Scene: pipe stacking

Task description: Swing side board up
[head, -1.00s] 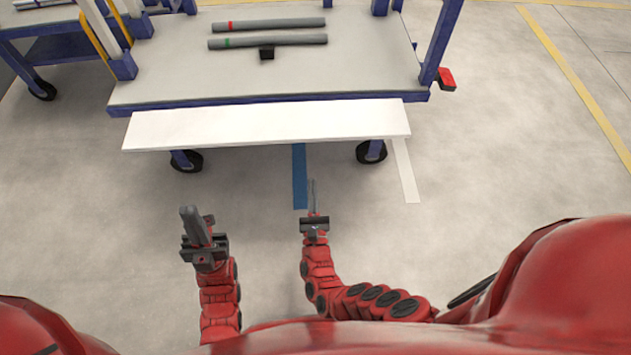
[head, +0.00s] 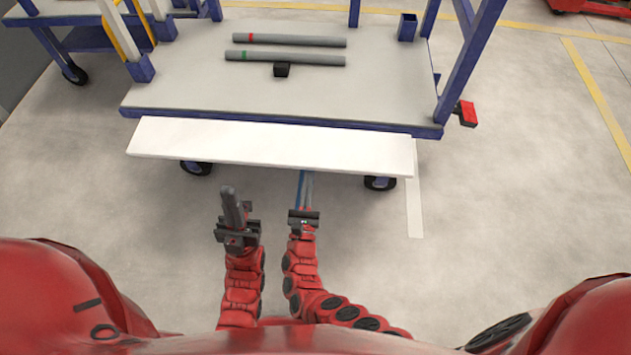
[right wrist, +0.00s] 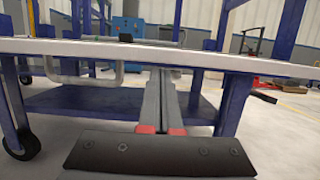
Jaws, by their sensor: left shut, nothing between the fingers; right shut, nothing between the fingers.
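The white side board (head: 270,146) hangs outward along the near edge of the blue-framed cart (head: 190,85), slightly below its grey top. In the right wrist view the board (right wrist: 160,52) is a thin pale edge across the picture. My left gripper (head: 229,194) is shut and empty, in front of the board and left of its middle. My right gripper (head: 306,180) is shut and empty, its fingers pointing at the board's near edge. In the right wrist view its fingers (right wrist: 160,85) reach up to the board's edge; whether they touch it I cannot tell.
Two grey pipes, one with a red band (head: 296,40) and one with a green band (head: 285,58), lie on the cart top by a small black block (head: 282,70). Another cart (head: 90,38) stands at the left.

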